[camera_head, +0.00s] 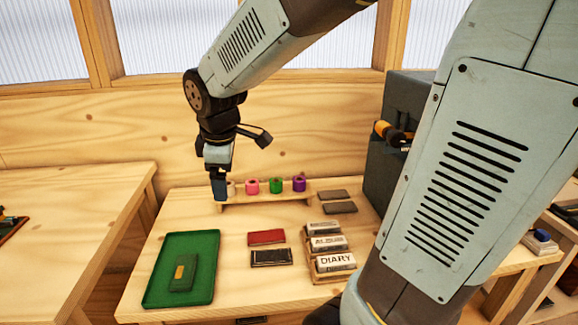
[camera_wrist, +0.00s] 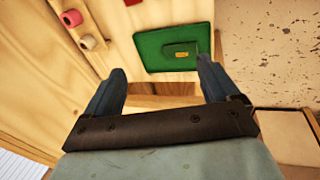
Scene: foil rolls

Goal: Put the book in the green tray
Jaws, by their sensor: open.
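The green tray (camera_head: 211,243) lies at the left of the table; it also shows beyond my fingers in the wrist view (camera_wrist: 150,60). A dark green, flat book-like thing (camera_head: 182,284) with a gold patch lies inside the tray; it shows in the wrist view too (camera_wrist: 172,48). A red flat piece (camera_head: 267,237) and a black flat piece (camera_head: 271,257) lie right of the tray; I cannot tell if they are books. My gripper (camera_head: 219,190) is open and empty, above the table's back, at the left end of the roll shelf and apart from the tray.
The low wooden shelf (camera_head: 262,198) holds pink (camera_head: 252,186), green (camera_head: 276,185) and purple (camera_head: 299,184) rolls, and a pale roll partly behind my gripper. A wooden rack (camera_head: 312,268) with labelled blocks stands right. A dark grey machine (camera_head: 375,170) stands beyond it.

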